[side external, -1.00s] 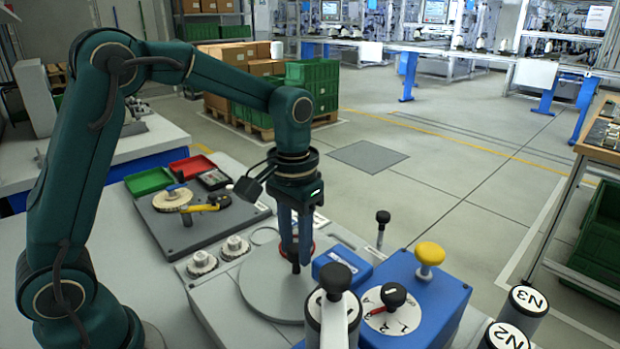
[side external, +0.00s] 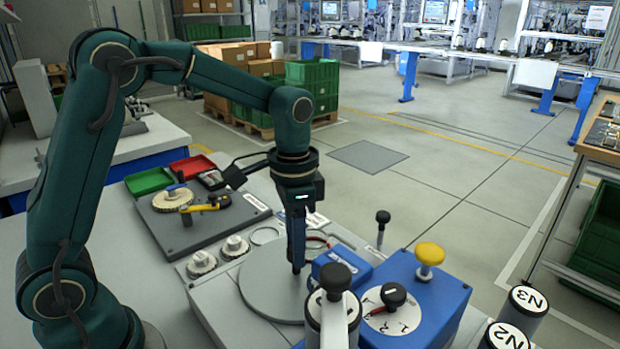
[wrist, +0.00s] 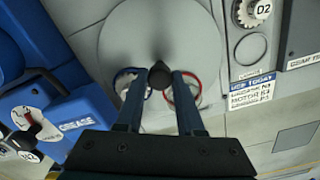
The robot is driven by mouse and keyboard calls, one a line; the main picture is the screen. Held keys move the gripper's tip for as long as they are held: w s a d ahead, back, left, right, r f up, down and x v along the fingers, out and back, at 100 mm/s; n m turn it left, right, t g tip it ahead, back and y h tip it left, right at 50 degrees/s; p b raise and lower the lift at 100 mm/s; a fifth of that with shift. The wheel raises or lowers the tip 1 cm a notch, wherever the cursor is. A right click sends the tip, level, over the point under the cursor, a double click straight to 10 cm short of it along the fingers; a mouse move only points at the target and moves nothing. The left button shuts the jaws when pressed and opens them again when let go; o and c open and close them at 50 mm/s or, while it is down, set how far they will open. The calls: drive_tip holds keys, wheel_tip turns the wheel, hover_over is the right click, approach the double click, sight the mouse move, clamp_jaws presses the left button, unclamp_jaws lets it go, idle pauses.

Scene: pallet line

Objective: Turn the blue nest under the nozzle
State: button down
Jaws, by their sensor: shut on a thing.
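My gripper (wrist: 160,78) is shut on a small dark knob (wrist: 160,73) at the middle of the grey round plate (wrist: 125,30). In the side view, my gripper (side external: 297,268) points straight down onto the plate (side external: 262,297), and its fingers mostly hide the knob. The blue nest (wrist: 121,78) is a blue ring on the plate, left of the knob in the wrist view and partly behind a finger. I cannot make it out in the side view. A red ring (wrist: 194,94) lies right of the knob. The nozzle tip cannot be made out.
The blue grease housing (wrist: 62,112) stands beside the plate; its dial (side external: 386,318) and yellow knob (side external: 430,254) show in the side view. White toothed parts (side external: 202,262) sit left of the plate. A grey board (side external: 180,232) with a yellow-handled tool lies farther back.

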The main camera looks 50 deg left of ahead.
drive_tip(key=shift+m, duration=2)
drive_tip(key=c, duration=0.5)
unclamp_jaws()
drive_tip(key=shift+r, duration=0.1)
drive_tip(key=shift+r, duration=2.5)
